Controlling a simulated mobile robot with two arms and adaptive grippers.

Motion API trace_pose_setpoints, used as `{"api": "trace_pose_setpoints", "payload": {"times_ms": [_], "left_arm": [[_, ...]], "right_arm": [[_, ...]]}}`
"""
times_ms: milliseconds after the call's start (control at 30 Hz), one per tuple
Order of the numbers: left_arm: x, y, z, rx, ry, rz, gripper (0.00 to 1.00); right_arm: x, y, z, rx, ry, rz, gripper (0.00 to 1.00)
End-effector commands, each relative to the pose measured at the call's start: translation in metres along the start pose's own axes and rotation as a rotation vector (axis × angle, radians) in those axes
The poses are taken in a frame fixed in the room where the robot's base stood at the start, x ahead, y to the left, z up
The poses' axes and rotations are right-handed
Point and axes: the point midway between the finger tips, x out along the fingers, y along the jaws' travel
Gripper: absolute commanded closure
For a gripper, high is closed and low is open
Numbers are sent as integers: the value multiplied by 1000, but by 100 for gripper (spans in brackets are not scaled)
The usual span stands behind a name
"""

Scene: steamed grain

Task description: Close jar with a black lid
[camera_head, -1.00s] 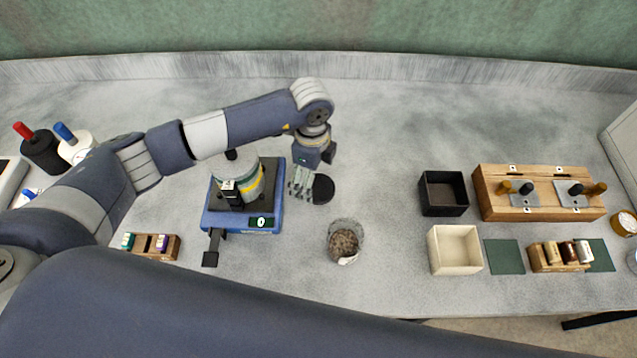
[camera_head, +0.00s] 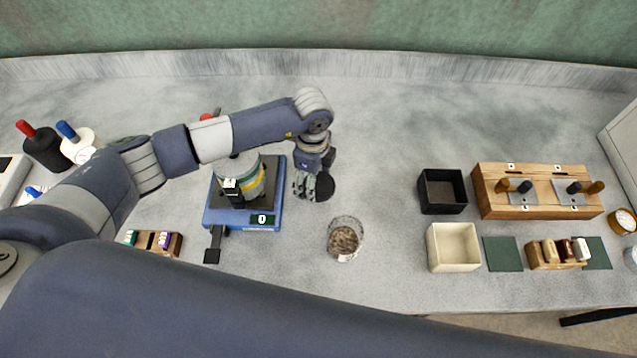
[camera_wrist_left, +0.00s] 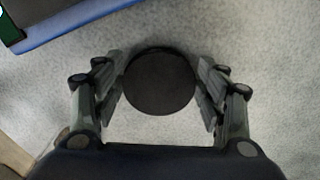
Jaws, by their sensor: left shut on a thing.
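The black lid (camera_head: 325,188) is a flat dark disc, just right of the blue machine. In the left wrist view the lid (camera_wrist_left: 160,82) sits between the two fingers, which touch its sides. My left gripper (camera_head: 312,186) is shut on it; in the left wrist view its fingertips (camera_wrist_left: 161,75) flank the disc. The glass jar (camera_head: 345,238), open at the top and holding brown grain, stands on the counter in front and to the right of the lid. Whether the lid is clear of the counter I cannot tell. My right gripper is not in view.
A blue machine (camera_head: 228,219) with a cylinder on it stands left of the lid. A black box (camera_head: 443,192), a cream box (camera_head: 454,248) and a wooden block (camera_head: 540,205) are to the right. The counter between jar and boxes is clear.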

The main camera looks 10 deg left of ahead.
Motion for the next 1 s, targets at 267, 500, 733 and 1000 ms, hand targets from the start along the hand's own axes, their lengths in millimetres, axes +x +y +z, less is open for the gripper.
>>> {"api": "trace_pose_setpoints", "payload": {"times_ms": [267, 500, 733, 1000], "left_arm": [[-12, -2, 0, 0, 0, -4, 43], [-58, -2, 0, 2, 1, -7, 43], [-92, -1, 0, 1, 0, -3, 43], [-100, 0, 0, 0, 0, 1, 43]], "right_arm": [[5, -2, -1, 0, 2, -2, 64], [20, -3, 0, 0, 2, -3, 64], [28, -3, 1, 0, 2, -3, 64], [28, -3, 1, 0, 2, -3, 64]]}}
